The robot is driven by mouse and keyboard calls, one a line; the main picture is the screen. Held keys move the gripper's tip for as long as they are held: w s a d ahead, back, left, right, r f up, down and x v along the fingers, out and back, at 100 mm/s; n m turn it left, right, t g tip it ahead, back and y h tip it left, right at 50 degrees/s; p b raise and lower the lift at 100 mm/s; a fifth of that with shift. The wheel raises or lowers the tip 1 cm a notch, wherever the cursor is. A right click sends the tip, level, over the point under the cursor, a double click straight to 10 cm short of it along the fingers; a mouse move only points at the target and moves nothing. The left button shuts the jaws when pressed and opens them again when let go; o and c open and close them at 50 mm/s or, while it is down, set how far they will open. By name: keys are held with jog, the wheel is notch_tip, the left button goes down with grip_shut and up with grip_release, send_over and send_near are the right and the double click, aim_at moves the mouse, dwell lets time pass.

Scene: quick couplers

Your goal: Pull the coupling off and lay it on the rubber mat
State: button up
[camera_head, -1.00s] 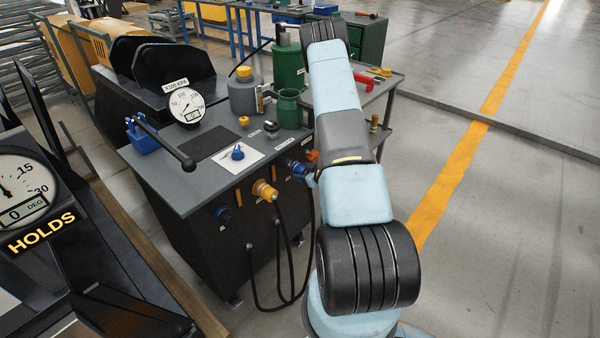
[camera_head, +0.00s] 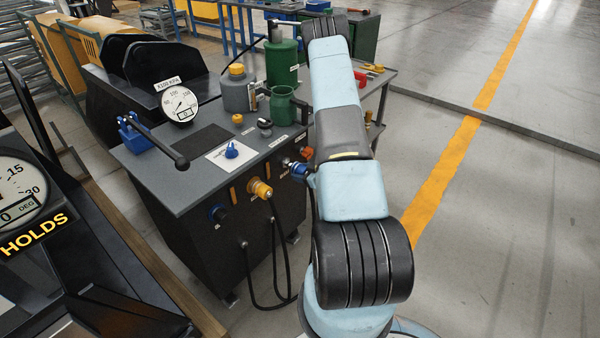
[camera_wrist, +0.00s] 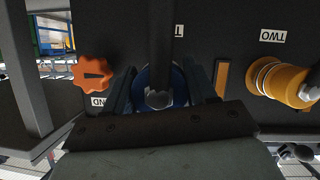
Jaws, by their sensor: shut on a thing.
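My gripper (camera_wrist: 160,95) is shut on a blue coupling (camera_wrist: 178,88) at the bench's front panel. A dark hose crosses in front of the coupling in the wrist view and hides part of it. In the head view the blue coupling (camera_head: 298,171) shows just left of my arm, close to the panel, with a small silvery fitting behind it. I cannot tell whether the two still touch. The dark rubber mat (camera_head: 207,142) lies bare on the bench top, left of the white plate with a blue knob (camera_head: 231,151).
A yellow coupling (camera_head: 260,190) with a hose sits on the panel; it also shows in the wrist view (camera_wrist: 280,80). An orange knob (camera_wrist: 93,73) is beside my gripper. A black-knobbed lever (camera_head: 160,142), a gauge (camera_head: 178,103) and a green vessel (camera_head: 282,104) stand around the mat.

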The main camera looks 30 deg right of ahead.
jog(key=shift+s+d, duration=0.1)
jog(key=shift+s, duration=0.15)
jog(key=shift+s+d, duration=0.35)
jog(key=shift+s, duration=0.55)
jog(key=shift+s+d, duration=0.3)
jog(key=shift+s, duration=0.6)
